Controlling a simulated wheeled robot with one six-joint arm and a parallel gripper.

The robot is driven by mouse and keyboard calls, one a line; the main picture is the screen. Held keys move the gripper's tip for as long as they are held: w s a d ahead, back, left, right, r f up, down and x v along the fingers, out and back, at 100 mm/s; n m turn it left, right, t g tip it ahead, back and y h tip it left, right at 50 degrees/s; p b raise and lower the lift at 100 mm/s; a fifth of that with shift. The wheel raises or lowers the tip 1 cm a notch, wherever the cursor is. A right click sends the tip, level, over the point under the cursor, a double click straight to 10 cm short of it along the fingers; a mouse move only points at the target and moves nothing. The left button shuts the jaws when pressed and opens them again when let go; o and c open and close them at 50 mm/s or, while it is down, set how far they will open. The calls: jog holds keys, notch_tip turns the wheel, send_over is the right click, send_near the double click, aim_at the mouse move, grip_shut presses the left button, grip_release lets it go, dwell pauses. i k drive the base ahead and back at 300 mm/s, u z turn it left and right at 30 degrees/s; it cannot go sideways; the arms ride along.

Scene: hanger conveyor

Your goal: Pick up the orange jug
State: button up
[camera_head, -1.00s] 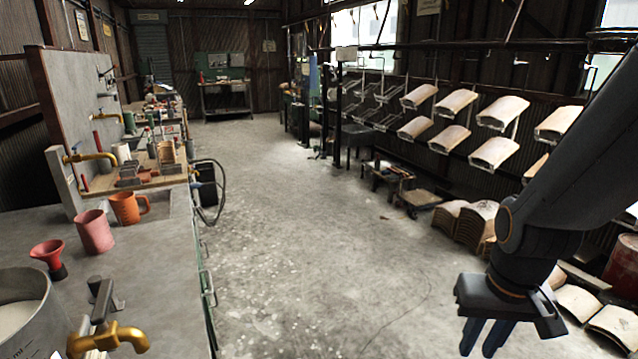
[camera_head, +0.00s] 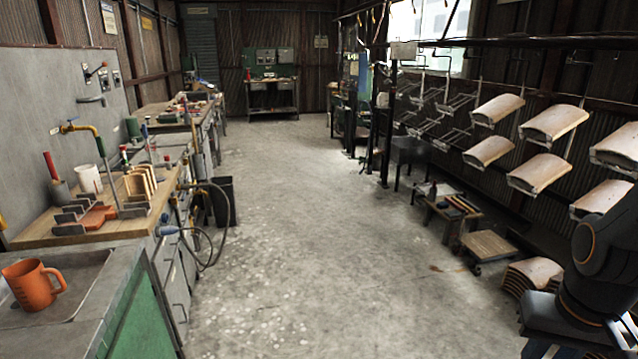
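The orange jug (camera_head: 32,286) stands upright at the lower left, on the grey counter by its sunken tray area. Its handle points right. My gripper (camera_head: 548,350) is at the lower right edge, far across the aisle from the jug. Its fingers are mostly cut off by the bottom of the picture, so its opening does not show. Nothing hides the jug.
The grey counter (camera_head: 120,272) ends just right of the jug. Beyond it is a wooden bench top (camera_head: 100,228) with a white cup (camera_head: 89,179) and tools. A hose (camera_head: 222,235) hangs into the aisle. The concrete floor (camera_head: 310,230) is clear in the middle.

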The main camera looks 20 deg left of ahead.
aim_at(31, 284)
jog(key=i, duration=1.35)
jog(key=u, duration=3.45)
jog(key=i, duration=1.65)
jog(key=z, duration=0.05)
